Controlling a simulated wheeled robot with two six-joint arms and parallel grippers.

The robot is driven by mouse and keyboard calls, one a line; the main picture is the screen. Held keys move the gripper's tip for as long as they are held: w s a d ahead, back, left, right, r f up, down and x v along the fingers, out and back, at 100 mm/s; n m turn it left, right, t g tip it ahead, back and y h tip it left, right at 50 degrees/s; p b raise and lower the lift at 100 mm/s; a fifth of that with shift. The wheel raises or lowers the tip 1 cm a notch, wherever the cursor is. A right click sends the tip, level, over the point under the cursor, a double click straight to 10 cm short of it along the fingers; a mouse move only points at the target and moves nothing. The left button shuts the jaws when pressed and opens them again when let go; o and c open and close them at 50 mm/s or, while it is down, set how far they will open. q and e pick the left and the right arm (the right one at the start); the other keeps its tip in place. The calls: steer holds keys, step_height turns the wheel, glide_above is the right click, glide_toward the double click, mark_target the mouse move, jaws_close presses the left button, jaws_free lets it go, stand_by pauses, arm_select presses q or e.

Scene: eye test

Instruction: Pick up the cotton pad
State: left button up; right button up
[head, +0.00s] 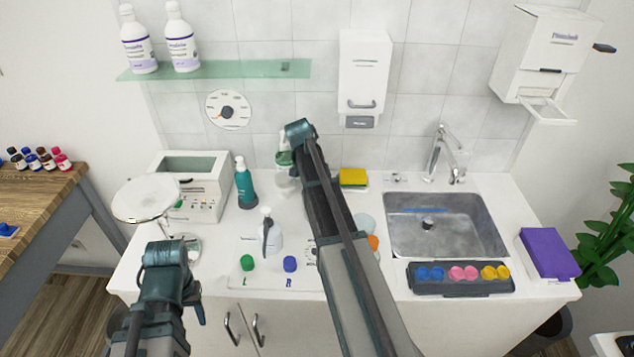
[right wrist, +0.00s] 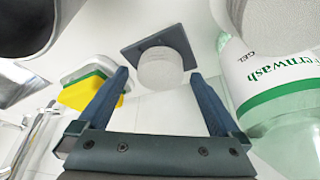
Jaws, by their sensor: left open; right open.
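In the right wrist view a white, round, short piece (right wrist: 162,68) sits on a dark square plate (right wrist: 131,53); it looks like the cotton pad, but I cannot be sure. It shows between the blue fingers of my open, empty right gripper (right wrist: 163,95), beyond the tips with a gap. In the head view my right arm hides this spot and the right gripper. My left gripper (head: 198,312) is open at the counter's front left, mostly hidden by its own arm; only a blue finger part shows.
A bottle with a green-edged label (right wrist: 285,85) stands close right of the right gripper, and a yellow sponge (right wrist: 88,92) lies to its left.

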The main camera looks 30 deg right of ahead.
steer(key=shift+r, duration=0.1)
steer(key=c, duration=1.5)
steer(key=shift+s+a+r+p, duration=0.15)
steer(key=shift+s+r+p, duration=0.05)
steer(key=shift+r+p, duration=0.4)
step_height(320, 180, up, 10)
steer(key=p, duration=1)
steer(key=s+a, duration=0.5)
steer(key=s, duration=0.3)
steer(key=s+a, duration=0.5)
steer(key=s, duration=0.3)
steer(key=shift+s+r, duration=0.15)
steer(key=shift+s, duration=0.2)
steer(key=shift+a, duration=0.1)
